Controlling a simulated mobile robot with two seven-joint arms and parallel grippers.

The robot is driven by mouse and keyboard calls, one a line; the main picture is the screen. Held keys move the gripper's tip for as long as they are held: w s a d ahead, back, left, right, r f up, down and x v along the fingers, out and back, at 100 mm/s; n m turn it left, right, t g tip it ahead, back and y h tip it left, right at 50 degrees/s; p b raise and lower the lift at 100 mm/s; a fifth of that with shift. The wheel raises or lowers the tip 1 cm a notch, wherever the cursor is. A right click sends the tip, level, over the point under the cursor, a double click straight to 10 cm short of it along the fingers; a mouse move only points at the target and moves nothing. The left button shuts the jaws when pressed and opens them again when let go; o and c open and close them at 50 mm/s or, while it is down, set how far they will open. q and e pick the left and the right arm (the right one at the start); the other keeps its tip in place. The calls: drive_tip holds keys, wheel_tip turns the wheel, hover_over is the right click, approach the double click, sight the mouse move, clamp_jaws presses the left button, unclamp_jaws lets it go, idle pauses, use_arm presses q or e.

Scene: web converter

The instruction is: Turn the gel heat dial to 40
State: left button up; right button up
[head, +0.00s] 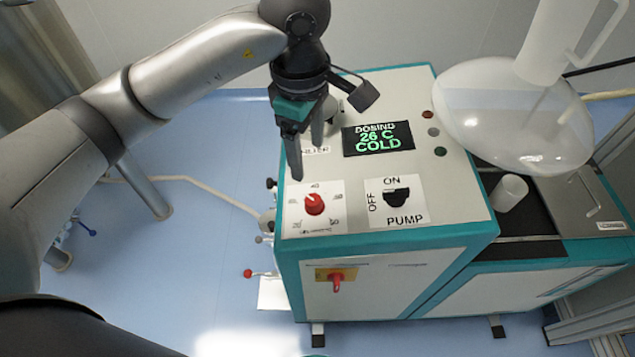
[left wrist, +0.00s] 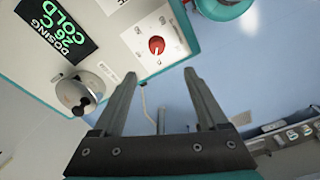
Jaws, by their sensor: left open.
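The gel heat dial is a red knob (head: 314,204) on a white scale plate (head: 328,222) on the sloped panel of the machine. Numbers ring the plate, with 40 at its top; I cannot make out the knob's exact setting. The red knob also shows in the left wrist view (left wrist: 156,45), beyond the fingertips. My left gripper (head: 307,160) is open and empty, above the panel and behind the dial, apart from it. In the left wrist view its two fingers (left wrist: 160,75) are spread. The display (head: 378,139) reads DOSING, 26 C, COLD. My right gripper is not in view.
A black pump switch (head: 396,197) sits right of the dial. A metal-based knob (left wrist: 82,92) is near the left finger in the wrist view. A red-handled switch (head: 336,280) is on the front face.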

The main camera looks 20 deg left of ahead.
use_arm(q)
drive_tip(key=b, duration=0.1)
approach(313, 200)
drive_tip(key=shift+m, duration=0.3)
drive_tip(key=f, duration=0.8)
drive_tip(key=shift+w+f, duration=0.25)
drive_tip(key=shift+f, duration=0.15)
clamp_jaws()
